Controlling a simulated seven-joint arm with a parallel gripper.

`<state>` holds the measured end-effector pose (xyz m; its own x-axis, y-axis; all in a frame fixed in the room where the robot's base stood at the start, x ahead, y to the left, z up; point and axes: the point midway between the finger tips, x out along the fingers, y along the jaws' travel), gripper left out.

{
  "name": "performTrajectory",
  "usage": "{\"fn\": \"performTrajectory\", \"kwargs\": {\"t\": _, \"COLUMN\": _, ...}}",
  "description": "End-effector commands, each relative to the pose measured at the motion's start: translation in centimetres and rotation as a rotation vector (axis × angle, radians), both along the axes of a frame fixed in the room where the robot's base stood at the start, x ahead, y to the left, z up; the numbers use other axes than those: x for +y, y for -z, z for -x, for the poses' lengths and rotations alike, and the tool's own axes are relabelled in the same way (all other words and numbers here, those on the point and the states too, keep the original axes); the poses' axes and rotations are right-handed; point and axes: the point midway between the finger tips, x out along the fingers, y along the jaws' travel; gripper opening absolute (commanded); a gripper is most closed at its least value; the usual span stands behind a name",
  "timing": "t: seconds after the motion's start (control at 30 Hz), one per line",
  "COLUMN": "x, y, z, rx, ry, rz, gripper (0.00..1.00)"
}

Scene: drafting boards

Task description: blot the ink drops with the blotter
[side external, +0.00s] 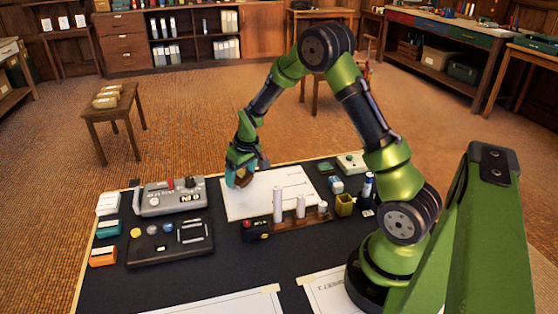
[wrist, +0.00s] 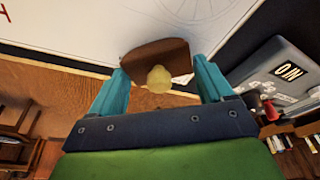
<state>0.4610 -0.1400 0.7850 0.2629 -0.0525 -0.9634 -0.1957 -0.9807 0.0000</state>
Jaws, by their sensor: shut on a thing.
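My gripper (side external: 241,170) is low over the left part of the white drawing sheet (side external: 252,208). Its teal fingers are shut on the blotter (side external: 240,180), a brown wooden block. In the wrist view the blotter (wrist: 148,58) lies between the fingers (wrist: 161,72), with its round pale-yellow knob towards the camera. I cannot tell whether its underside touches the paper. The sheet (wrist: 90,25) also shows there with thin drawn lines. I make out no ink drops in either view; they may be hidden or too small.
A grey device (side external: 168,198) stands left of the sheet, with a dark panel (side external: 170,240) in front. A wooden rack (side external: 300,217) with upright white cylinders stands along the sheet's front edge. Bare black mat (side external: 240,285) lies in front.

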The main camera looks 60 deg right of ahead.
Motion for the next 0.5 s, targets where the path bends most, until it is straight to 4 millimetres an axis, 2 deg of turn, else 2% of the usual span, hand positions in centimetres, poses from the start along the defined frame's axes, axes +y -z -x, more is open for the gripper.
{"fn": "performTrajectory", "kwargs": {"t": 0.5, "x": -1.4, "y": 0.1, "z": 1.5, "rx": 0.002, "ry": 0.001, "rz": -0.001, "gripper": 0.56}}
